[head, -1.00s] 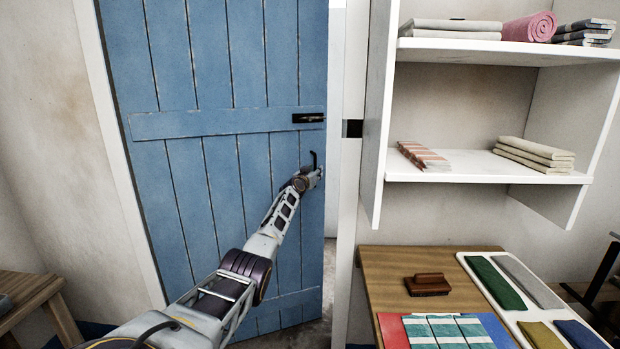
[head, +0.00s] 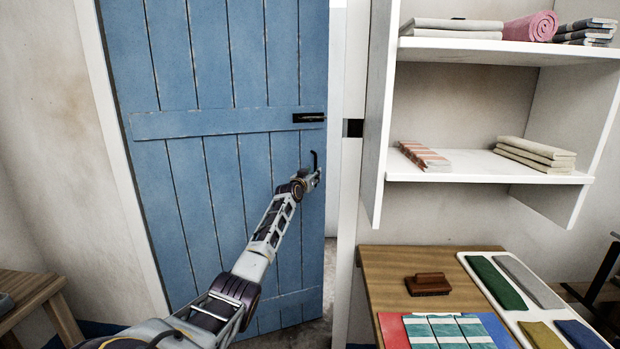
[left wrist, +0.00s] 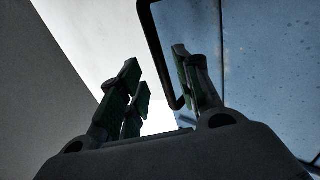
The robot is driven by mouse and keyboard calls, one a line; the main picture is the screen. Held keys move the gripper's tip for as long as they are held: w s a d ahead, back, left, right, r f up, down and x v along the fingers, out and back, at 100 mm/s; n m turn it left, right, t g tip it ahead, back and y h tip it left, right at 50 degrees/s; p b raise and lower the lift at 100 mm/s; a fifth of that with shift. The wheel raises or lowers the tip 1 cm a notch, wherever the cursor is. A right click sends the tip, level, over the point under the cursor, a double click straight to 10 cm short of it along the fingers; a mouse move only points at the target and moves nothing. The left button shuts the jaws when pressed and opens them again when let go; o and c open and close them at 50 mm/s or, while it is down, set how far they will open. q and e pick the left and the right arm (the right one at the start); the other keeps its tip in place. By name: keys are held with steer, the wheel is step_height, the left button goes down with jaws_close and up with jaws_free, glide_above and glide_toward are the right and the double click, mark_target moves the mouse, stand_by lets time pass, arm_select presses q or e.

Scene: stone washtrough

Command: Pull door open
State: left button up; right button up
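The blue plank door (head: 215,85) stands slightly ajar, with a narrow gap along its right edge. A dark upright handle (head: 314,160) is on its right side, below a black latch (head: 308,117). My left gripper (head: 314,177) is at the handle's lower part. In the left wrist view, the left gripper (left wrist: 158,75) has its fingers apart. The dark handle bar (left wrist: 155,50) runs down between them, close to the right finger; I cannot tell if they touch. The blue door face (left wrist: 260,60) lies to the right. My right gripper is not in view.
White shelves (head: 470,172) with folded cloths stand right of the door. Below is a wooden table (head: 390,275) with a brown brush (head: 427,284) and folded cloths. A wooden stool (head: 35,300) is at the lower left. A pale wall shows left of the door frame.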

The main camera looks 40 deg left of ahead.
arm_select(q)
steer(key=shift+v, duration=1.5)
steer(key=shift+c, duration=0.2)
